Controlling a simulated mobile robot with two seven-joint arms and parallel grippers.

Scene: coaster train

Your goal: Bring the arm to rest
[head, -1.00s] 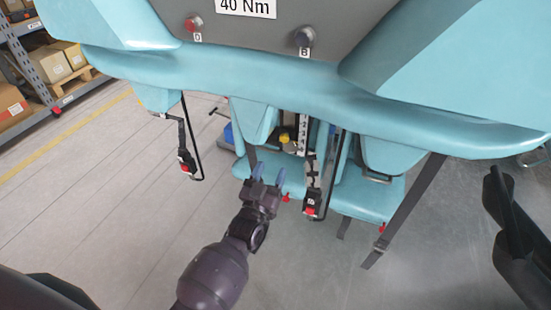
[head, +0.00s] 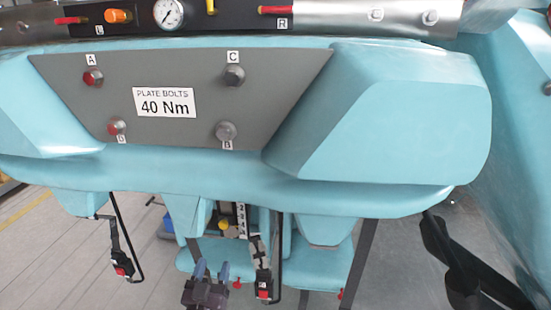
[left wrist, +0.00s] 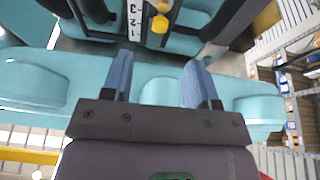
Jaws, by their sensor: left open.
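My left gripper (head: 211,270) is at the bottom of the head view, with its two blue fingers apart and nothing between them. It is below the coaster car's light-blue seat back, beside a hanging red-buckled strap (head: 263,285). How far it is from the car is hard to tell. In the left wrist view the open fingers (left wrist: 160,82) point toward the light-blue car (left wrist: 45,85), a numbered scale (left wrist: 133,20) and a yellow knob (left wrist: 160,22). My right gripper cannot be made out.
A grey plate (head: 180,75) carries bolts marked A, B, C and D and a 40 Nm label (head: 164,103). Above is a panel with a gauge (head: 166,14). Another red-buckled strap (head: 122,268) hangs at left. A dark shape (head: 462,265) is at lower right.

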